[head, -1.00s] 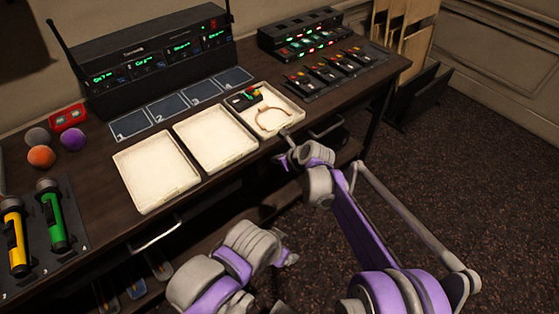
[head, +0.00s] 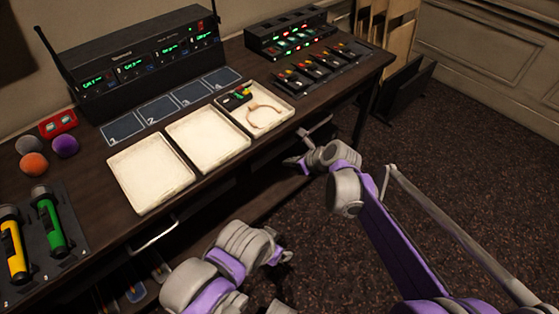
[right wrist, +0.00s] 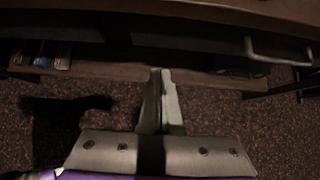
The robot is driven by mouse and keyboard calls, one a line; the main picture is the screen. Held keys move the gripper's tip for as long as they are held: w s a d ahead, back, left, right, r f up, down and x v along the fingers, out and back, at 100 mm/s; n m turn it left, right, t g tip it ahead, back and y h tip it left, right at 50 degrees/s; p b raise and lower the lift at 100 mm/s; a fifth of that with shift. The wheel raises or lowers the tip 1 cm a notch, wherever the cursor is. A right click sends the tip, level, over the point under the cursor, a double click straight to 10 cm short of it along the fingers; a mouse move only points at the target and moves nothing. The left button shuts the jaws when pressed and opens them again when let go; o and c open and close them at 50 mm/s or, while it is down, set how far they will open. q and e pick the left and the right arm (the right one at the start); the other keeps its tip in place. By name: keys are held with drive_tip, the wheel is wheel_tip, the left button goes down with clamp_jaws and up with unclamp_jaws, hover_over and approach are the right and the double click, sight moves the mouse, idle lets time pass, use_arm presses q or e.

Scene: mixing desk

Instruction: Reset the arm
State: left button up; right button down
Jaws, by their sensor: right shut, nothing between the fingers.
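My right gripper (head: 296,163) is beside the desk's front edge, below the level of the top and to the right of the trays. Its arm comes in from the lower right. In the right wrist view its two pale fingers (right wrist: 160,85) are together with nothing between them, pointing at the desk's front over a low shelf. My left arm (head: 230,258) is folded low in front of the desk. Its gripper end (head: 280,257) is small and dark, and its fingers cannot be made out.
The dark desk (head: 95,215) bears white trays; the right-hand tray (head: 283,118) holds a small pack and a thin beige loop. A drawer handle (right wrist: 280,50) sticks out of the desk's front. A dark panel (head: 408,95) leans at the right. The carpet (head: 470,170) is clear.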

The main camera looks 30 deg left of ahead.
use_arm(q)
drive_tip(key=shift+s+r, duration=0.1)
drive_tip(key=shift+r, duration=0.1)
use_arm(e)
drive_tip(key=shift+v, duration=1.1)
drive_tip(key=shift+s, duration=0.1)
drive_tip(key=s+d+r+n+t+h, duration=0.1)
drive_tip(key=s+d+n+h, duration=0.2)
drive_tip(key=d, duration=0.8)
drive_tip(key=s+d+r+n+t, duration=0.15)
drive_tip(key=d+n, duration=0.45)
drive_tip(key=d, duration=0.6)
drive_tip(key=s+d+f+n+h, duration=0.25)
drive_tip(key=s+d+n, duration=0.35)
drive_tip(key=s+d, duration=0.45)
drive_tip(key=s+d+f+n+h, duration=0.25)
drive_tip(key=s+d+n, duration=0.35)
drive_tip(key=s+d, duration=0.4)
use_arm(q)
wheel_tip(320, 180, up, 16)
drive_tip(key=w+p, duration=0.2)
drive_tip(key=p, duration=1.2)
drive_tip(key=shift+f+t, duration=0.15)
drive_tip(key=shift+t, duration=0.25)
use_arm(e)
drive_tip(key=w+r, duration=0.4)
drive_tip(key=r, duration=1.2)
drive_tip(key=shift+d+h, duration=0.15)
drive_tip(key=shift+h, duration=0.15)
